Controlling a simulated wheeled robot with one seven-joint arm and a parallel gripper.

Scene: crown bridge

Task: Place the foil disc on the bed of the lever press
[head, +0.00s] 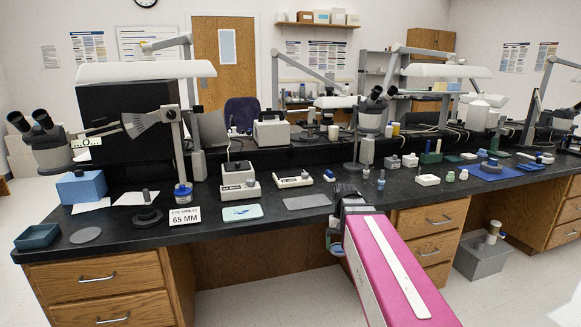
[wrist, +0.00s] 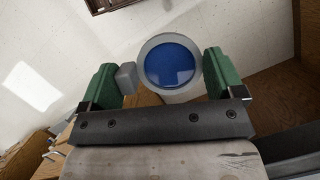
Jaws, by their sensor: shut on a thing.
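My gripper (wrist: 165,78) is shut on a round piece with a blue face and a pale grey rim (wrist: 171,63). A small grey block (wrist: 127,77) on its left side sits against the left green finger. I cannot tell whether this piece is the foil disc. In the head view my gripper (head: 336,236) is low at the bench's front edge, partly hidden by my arm. A flat grey disc (head: 86,235) lies on the bench at the left. A small black stand with an upright post (head: 147,211) is beside it; I cannot identify a lever press for certain.
A dark teal tray (head: 37,237), a 65 MM sign (head: 184,217), a pale green tray (head: 242,212) and a grey mat (head: 307,202) lie along the bench front. A microscope (head: 50,146) stands at the left. A grey bin (head: 480,260) is on the floor at the right.

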